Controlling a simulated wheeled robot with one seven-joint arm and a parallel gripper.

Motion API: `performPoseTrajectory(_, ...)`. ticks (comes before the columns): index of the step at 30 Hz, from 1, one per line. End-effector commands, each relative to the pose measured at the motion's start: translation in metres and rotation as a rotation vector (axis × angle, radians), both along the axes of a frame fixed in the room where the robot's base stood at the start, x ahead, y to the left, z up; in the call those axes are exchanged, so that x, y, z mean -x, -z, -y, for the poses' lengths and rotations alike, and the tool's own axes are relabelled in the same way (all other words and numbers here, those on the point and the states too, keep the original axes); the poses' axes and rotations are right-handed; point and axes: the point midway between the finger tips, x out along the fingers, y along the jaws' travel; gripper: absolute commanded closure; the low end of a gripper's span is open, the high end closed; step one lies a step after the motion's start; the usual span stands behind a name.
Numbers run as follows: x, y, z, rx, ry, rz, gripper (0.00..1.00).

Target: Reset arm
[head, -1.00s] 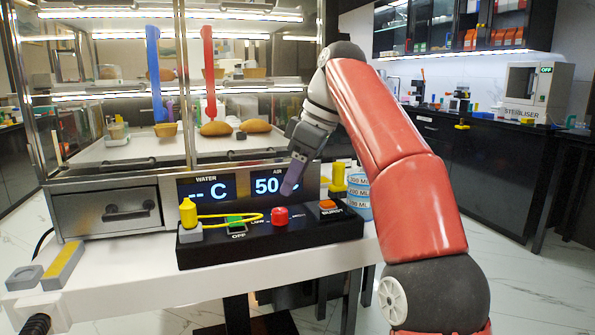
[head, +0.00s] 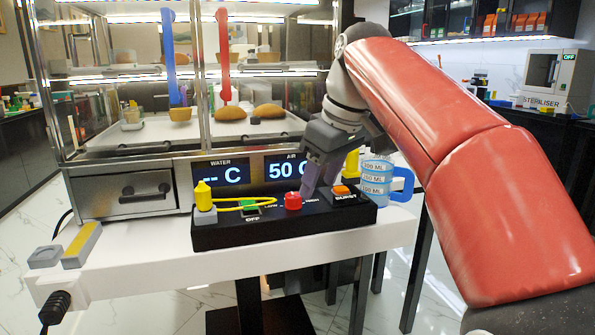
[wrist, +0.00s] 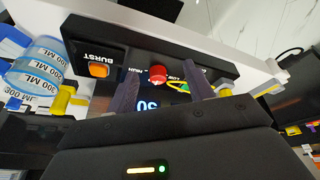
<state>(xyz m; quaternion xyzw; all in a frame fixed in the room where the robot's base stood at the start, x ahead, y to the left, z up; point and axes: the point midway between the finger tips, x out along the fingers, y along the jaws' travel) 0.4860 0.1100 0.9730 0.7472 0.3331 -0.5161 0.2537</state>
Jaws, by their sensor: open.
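My red arm comes in from the right in the head view. My gripper (head: 316,178) points down and hangs just above or behind the control box, close to the red knob (head: 293,200). In the wrist view my gripper (wrist: 158,98) has its two purple fingers spread apart, with nothing between the tips. The red knob (wrist: 158,77) shows beyond and between the fingers there. I cannot tell whether a finger touches the knob. The black control box (head: 285,232) also carries an orange BURST button (head: 341,190) and a green switch (head: 251,208).
A glass food warmer (head: 110,130) with bread stands behind the box.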

Motion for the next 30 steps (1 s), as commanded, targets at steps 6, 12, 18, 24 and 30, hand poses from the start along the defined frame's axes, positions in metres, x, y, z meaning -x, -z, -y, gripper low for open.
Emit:
performPoseTrajectory(6, 0.06, 0.049, 0.034, 0.013, 0.298, 0.032, 0.48)
performPoseTrajectory(12, 0.121, 0.116, 0.07, -0.01, 0.553, 0.072, 0.48)
performPoseTrajectory(18, 0.178, 0.192, 0.098, -0.057, 0.752, 0.108, 0.48)
performPoseTrajectory(24, 0.207, 0.237, 0.109, -0.091, 0.847, 0.122, 0.48)
performPoseTrajectory(30, 0.211, 0.244, 0.111, -0.097, 0.863, 0.123, 0.48)
